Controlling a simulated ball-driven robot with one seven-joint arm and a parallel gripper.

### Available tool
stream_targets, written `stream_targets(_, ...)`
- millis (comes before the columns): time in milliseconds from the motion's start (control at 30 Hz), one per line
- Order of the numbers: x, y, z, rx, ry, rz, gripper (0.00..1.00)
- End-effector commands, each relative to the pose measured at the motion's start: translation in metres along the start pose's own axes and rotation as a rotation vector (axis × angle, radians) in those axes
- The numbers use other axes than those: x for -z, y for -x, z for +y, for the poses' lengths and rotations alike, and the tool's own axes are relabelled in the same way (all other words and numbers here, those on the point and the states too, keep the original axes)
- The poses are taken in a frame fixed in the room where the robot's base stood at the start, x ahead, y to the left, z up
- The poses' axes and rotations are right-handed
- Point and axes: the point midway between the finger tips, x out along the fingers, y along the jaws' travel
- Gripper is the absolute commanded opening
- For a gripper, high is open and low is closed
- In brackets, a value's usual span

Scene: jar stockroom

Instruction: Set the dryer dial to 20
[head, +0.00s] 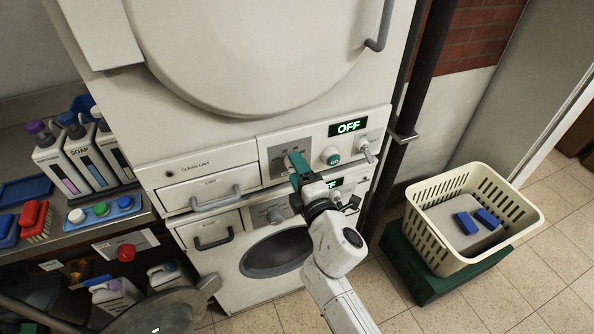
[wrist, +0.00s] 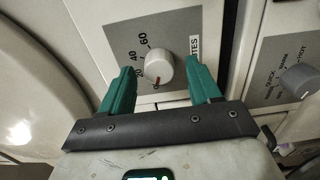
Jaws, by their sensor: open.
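The dryer dial (wrist: 159,66) is a round white knob on a grey panel marked MINUTES, with 20, 40 and 60 printed around it. My gripper (wrist: 163,78) has teal fingers. It is open, with one finger on either side of the dial; I cannot tell whether they touch it. In the head view my gripper (head: 299,163) is at the dryer's (head: 228,150) control panel and hides the dial. The dryer display (head: 348,127) reads OFF.
A teal-centred knob (head: 331,156) and a grey lever knob (head: 366,150) sit right of my gripper. A washer (head: 277,252) is below. A cream basket (head: 475,215) stands on a green box at right. Soap bottles (head: 85,155) stand on the left shelf.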

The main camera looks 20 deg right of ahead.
Motion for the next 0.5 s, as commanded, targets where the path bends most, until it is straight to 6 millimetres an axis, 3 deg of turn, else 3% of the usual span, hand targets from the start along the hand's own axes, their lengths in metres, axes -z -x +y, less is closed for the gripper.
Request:
stream_targets(367, -0.0001, -0.0061, 0.0002, 0.0, 0.0, 0.0, 0.62)
stream_targets(500, -0.0001, -0.0059, 0.0003, 0.0, 0.0, 0.0, 0.5)
